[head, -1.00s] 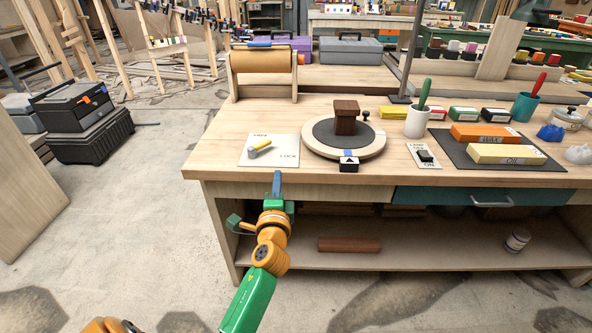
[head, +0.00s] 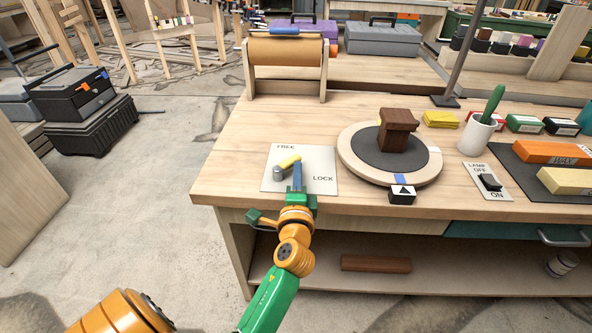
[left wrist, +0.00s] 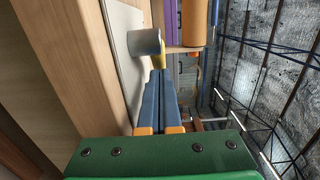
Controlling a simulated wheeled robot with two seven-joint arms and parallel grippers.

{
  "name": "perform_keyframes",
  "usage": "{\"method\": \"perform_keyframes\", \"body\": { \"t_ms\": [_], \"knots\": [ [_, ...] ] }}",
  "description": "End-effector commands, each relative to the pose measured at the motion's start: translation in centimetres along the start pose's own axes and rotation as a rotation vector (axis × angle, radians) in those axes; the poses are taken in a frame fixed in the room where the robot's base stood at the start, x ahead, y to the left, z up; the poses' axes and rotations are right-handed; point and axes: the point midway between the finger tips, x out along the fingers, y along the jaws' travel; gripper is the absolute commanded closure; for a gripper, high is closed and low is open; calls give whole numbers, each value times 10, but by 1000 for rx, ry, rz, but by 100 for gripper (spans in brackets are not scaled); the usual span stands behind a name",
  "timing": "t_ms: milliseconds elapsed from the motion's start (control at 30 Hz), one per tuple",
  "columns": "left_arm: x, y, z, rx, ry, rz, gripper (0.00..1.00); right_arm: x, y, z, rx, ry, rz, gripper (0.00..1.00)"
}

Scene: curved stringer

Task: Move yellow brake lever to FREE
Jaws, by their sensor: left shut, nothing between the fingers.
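The yellow brake lever (head: 289,161) sits on a white plate (head: 322,160) at the bench's front left. Its grey hub (head: 279,174) is at the lower left, and the handle points up and right. FREE is printed at the plate's upper left, LOCK at its lower right. My left gripper (head: 297,165) is shut and empty, its blue fingers over the plate just right of the handle. In the left wrist view the fingers (left wrist: 160,84) reach toward the grey hub (left wrist: 144,43) and yellow handle (left wrist: 158,62); contact is unclear. My right gripper is out of view.
A round turntable (head: 429,166) with a brown wooden block (head: 396,130) stands right of the plate. A paper roll on a wooden stand (head: 285,77) is behind it. A lamp switch (head: 488,182) is farther right. The bench left of the plate is clear.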

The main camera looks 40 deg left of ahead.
Motion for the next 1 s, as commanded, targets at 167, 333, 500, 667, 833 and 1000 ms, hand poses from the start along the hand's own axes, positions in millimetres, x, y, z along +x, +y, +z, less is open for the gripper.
{"method": "perform_keyframes", "body": {
  "t_ms": [167, 333, 500, 667, 833, 1000],
  "knots": [
    [0, 0, 0, 0, -1, 0, 100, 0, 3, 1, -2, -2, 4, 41],
    [0, 0, 0, 0, -1, 0, 100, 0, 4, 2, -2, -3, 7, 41],
    [13, -1, -1, 1, -2, 0, 100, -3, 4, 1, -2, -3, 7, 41],
    [13, 0, -1, 0, -1, 0, 100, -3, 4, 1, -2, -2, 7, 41],
    [13, 0, -1, 0, -1, 0, 100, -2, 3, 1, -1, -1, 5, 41],
    [13, 0, -1, 0, -1, 0, 100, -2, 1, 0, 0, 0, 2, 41]
  ]
}}
